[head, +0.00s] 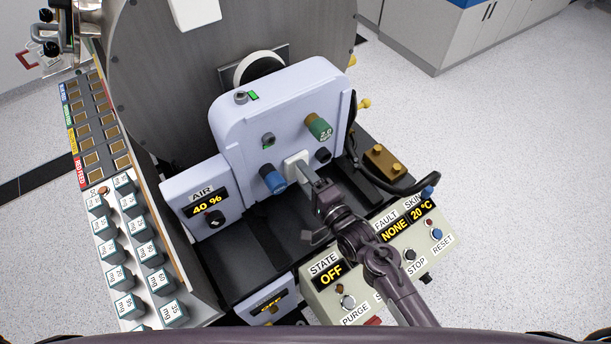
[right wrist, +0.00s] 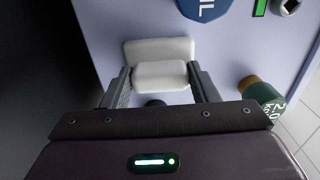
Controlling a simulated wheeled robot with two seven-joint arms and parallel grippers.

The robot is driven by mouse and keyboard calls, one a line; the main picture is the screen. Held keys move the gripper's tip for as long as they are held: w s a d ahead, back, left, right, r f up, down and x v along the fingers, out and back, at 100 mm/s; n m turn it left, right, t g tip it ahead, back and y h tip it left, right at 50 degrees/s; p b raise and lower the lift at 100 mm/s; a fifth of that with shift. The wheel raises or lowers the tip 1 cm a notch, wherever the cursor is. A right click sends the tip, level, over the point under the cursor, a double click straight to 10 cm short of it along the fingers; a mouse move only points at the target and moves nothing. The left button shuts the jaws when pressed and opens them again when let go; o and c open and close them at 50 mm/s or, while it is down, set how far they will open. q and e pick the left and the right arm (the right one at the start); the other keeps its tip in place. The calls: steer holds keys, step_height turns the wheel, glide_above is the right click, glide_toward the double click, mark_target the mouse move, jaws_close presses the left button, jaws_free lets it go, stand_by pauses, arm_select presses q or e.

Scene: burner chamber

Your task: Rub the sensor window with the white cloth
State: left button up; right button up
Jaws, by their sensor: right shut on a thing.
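My right gripper (head: 304,172) is shut on the white cloth (head: 294,161), a small folded pad, in front of the pale lilac burner panel (head: 285,95). In the right wrist view the cloth (right wrist: 160,75) sits between the two fingers, with a white part behind it against the panel face. The cloth seems to touch the panel or be very close to it. The sensor window is not clearly seen; I cannot tell whether it lies behind the cloth. My left gripper is not in view.
A blue knob (head: 272,180), a green and brass knob (head: 319,127) and a dark knob (head: 323,155) stick out close around the gripper. The AIR box (head: 200,197) is to the left. The control box (head: 345,300) lies below my right arm. Small labelled blocks (head: 125,305) stand at far left.

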steer(key=shift+f+b, duration=0.9)
steer(key=shift+f, duration=0.55)
steer(key=shift+w+r+p, duration=0.1)
steer(key=shift+r+p, duration=1.6)
steer(key=shift+r, duration=0.05)
steer(key=shift+f+b, duration=1.2)
steer(key=shift+f, duration=0.6)
steer(key=shift+r+p, duration=1.7)
steer(key=shift+r, duration=0.15)
steer(key=shift+f, duration=0.1)
steer(key=p+v, duration=0.2)
steer(key=v, duration=0.4)
steer(key=shift+f+p, duration=0.1)
steer(key=shift+p, duration=0.3)
